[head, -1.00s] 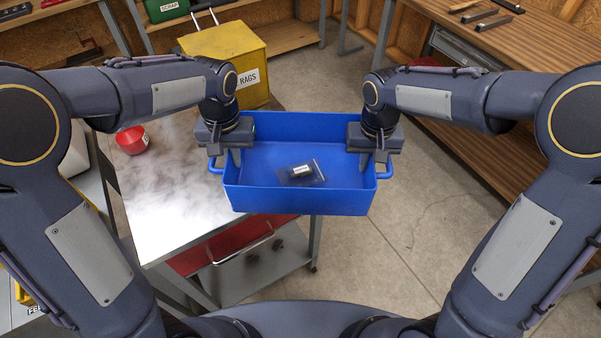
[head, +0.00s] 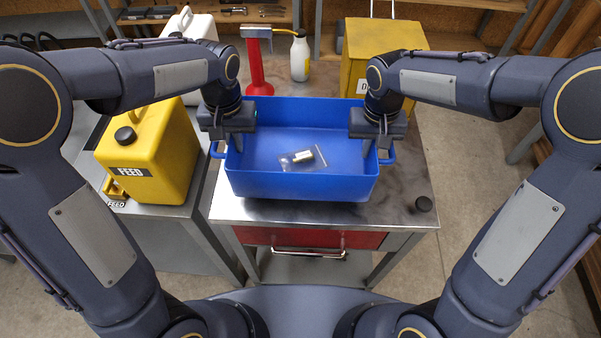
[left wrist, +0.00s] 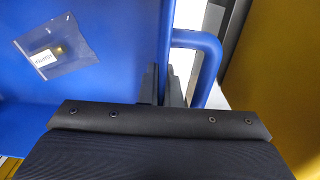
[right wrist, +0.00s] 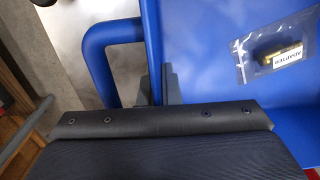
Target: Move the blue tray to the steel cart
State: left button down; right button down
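The blue tray (head: 300,186) is level in front of me, over the steel cart (head: 228,208), which has a shiny top and a red drawer. I cannot tell if its underside touches the cart top. A clear bag (head: 303,159) with a labelled dark part lies inside the tray; it also shows in the right wrist view (right wrist: 270,48). My left gripper (head: 236,142) is shut on the tray's left side wall, by the handle (left wrist: 208,62). My right gripper (head: 372,146) is shut on its right side wall, by the other handle (right wrist: 95,62).
A yellow FEED can (head: 160,155) stands on a bench left of the cart. Behind the tray are a red stand (head: 258,68), a white bottle (head: 300,56) and a yellow box (head: 378,42).

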aim_at(241, 161)
pick_arm(q)
jog(key=shift+f, duration=0.2)
pick_arm(e)
jog(key=shift+f, duration=0.15)
